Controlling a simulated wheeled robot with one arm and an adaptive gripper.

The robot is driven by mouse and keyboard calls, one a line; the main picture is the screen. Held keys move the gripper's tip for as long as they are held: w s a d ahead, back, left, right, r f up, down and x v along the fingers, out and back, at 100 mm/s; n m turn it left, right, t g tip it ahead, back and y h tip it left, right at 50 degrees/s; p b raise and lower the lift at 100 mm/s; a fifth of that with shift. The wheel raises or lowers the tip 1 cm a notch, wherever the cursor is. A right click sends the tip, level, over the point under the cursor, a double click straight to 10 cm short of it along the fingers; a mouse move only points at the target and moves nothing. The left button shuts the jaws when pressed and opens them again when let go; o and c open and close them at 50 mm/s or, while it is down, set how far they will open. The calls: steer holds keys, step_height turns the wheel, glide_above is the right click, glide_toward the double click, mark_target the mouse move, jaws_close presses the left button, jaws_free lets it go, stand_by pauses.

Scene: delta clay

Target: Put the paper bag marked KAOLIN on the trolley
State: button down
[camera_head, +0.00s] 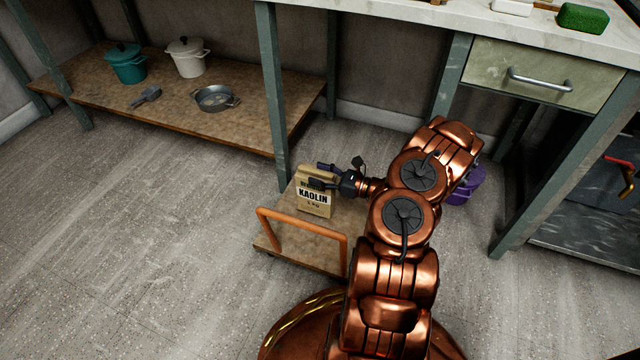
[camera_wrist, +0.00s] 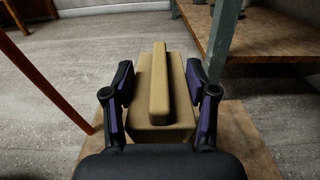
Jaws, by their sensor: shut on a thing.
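The tan paper bag marked KAOLIN (camera_head: 314,198) is upright over the trolley's wooden deck. In the wrist view the bag (camera_wrist: 150,110) is seen from above, with its folded top ridge between my fingers. My gripper (camera_head: 335,180) is shut on the bag, one finger on each side (camera_wrist: 160,95). The trolley (camera_head: 290,245) is low, with an orange handle on its near side. Its deck (camera_wrist: 98,150) shows below the bag in the wrist view. Whether the bag's base touches the deck is hard to tell.
A green table leg (camera_head: 272,95) stands close behind the trolley. A low shelf (camera_head: 170,105) at the back left holds a teal pot, a white pot and a pan. A purple bucket (camera_head: 466,187) is behind my arm. Floor at the left is clear.

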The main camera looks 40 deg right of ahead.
mark_target(316, 191)
steer(key=shift+f+b, duration=0.9)
steer(key=shift+f, duration=0.75)
steer(key=shift+c, duration=1.4)
jaws_free()
steer(key=shift+f, duration=0.15)
